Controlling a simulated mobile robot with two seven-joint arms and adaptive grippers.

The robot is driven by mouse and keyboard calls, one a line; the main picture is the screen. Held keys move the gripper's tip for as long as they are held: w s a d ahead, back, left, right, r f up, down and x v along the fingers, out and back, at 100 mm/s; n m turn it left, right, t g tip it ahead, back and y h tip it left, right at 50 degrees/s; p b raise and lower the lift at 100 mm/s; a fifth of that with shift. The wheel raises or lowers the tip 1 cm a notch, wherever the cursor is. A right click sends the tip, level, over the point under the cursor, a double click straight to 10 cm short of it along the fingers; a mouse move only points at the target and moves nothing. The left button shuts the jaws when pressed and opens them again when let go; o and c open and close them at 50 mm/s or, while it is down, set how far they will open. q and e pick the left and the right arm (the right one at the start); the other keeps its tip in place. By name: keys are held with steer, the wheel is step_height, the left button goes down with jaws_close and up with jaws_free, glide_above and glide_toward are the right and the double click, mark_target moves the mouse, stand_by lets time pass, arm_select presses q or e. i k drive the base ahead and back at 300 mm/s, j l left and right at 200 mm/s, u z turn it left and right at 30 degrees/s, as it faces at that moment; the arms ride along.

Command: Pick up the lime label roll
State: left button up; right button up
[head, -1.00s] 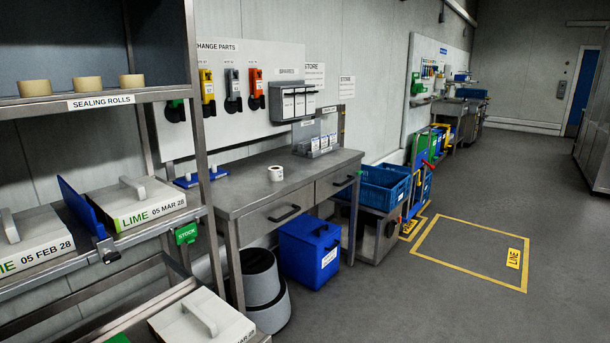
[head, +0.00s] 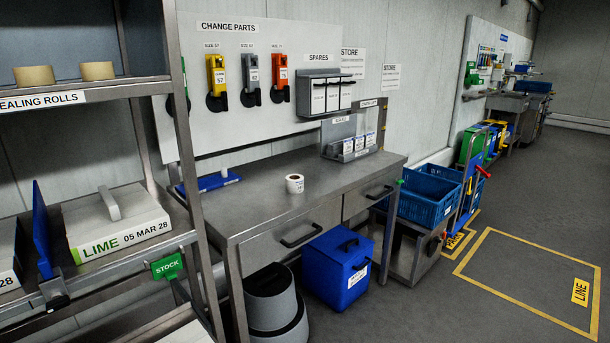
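One box marked LIME 05 MAR 28 (head: 118,222) sits on the shelf at the left. It is white with a green LIME print and a pale handle on top, so it looks like a case and not a loose roll. A small white roll (head: 295,184) stands on the grey workbench; its print is too small to read, so I cannot tell if it is lime. Neither of my grippers shows in the head view.
The steel bench (head: 250,207) has much bare top around the roll. A blue box (head: 338,268) and a grey bin (head: 275,305) stand under it. Tan sealing rolls (head: 97,71) lie on the upper shelf. A blue crate (head: 425,204) stands right of the bench; floor is clear further right.

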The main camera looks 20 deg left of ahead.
mark_target(295, 183)
steer(key=i, duration=1.45)
